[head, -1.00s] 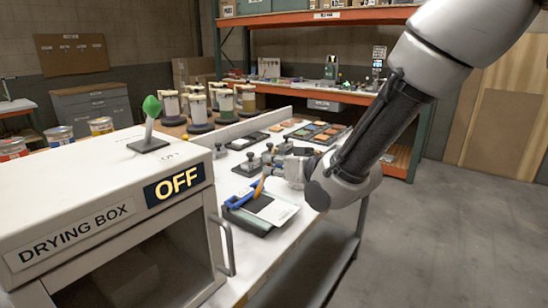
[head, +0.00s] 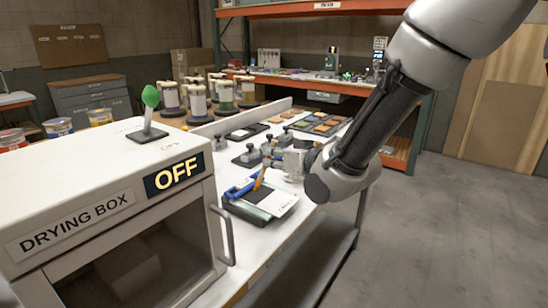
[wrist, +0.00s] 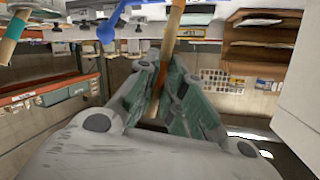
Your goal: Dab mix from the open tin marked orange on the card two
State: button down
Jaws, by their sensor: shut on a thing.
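My gripper (head: 276,158) is shut on a slim wooden-handled tool (head: 260,180), held over the bench. In the wrist view the green-grey fingers (wrist: 163,80) close around the tool's brown shaft (wrist: 171,35). Below the tool in the head view is a black-and-white card (head: 272,203) on a dark holder with a blue handle or clip (head: 240,189). I cannot tell whether the tool touches the card. I cannot read a two on it. No tin marked orange is legible; coloured pans (head: 320,123) lie further back on the bench.
A drying box (head: 105,215) marked OFF, with a green-knobbed lever (head: 150,105) on top, stands at the front left. Several paint cans (head: 58,127) stand behind it. Small clamp-like fixtures (head: 250,155) sit beside my gripper. Jars (head: 225,95) stand at the back.

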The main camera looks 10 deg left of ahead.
jog(key=shift+f, duration=0.5)
dwell(1.1)
notch_tip(320, 180, up, 7)
dwell(0.8)
dwell(0.4)
